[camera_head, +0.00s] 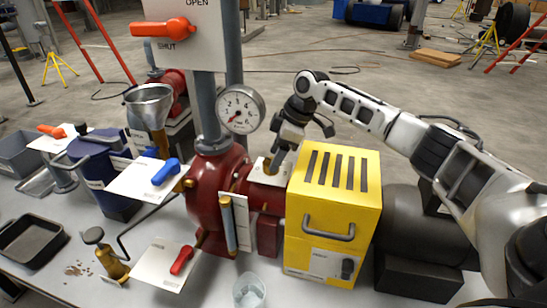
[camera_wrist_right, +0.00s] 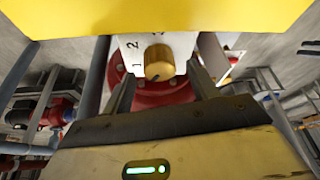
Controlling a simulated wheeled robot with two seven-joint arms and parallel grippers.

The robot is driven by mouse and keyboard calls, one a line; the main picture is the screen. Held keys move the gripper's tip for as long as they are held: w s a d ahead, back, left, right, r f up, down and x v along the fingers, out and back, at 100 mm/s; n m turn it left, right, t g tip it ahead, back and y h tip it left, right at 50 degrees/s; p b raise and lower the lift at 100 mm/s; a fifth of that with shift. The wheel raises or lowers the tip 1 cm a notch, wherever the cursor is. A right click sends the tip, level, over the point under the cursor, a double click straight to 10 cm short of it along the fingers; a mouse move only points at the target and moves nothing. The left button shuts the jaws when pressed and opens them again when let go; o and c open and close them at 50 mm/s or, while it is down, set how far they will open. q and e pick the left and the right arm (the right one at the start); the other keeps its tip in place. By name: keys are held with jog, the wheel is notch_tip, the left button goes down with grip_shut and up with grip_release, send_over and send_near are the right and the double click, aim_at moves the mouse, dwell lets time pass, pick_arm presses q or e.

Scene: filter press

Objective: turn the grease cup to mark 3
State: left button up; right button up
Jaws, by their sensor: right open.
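The grease cup is a round brass knob (camera_wrist_right: 158,62) in front of a white mark plate (camera_wrist_right: 132,52) in the right wrist view. A "2" reads on the plate left of the knob; other marks are cut off by the yellow edge above. A small dark dot shows on the knob's lower rim. My right gripper (camera_wrist_right: 160,84) is open, its two fingers apart on either side of the knob; I cannot tell whether they touch it. In the head view my right gripper (camera_head: 273,164) reaches down behind the yellow box, by the white plate (camera_head: 259,176). My left gripper is out of view.
The yellow slotted box (camera_head: 333,215) stands close beside my right gripper. The red pump (camera_head: 216,190), gauge (camera_head: 240,110) and upright pipe (camera_head: 208,105) stand to the left.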

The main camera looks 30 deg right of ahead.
jog(key=shift+x, duration=1.05)
jog(key=c, duration=1)
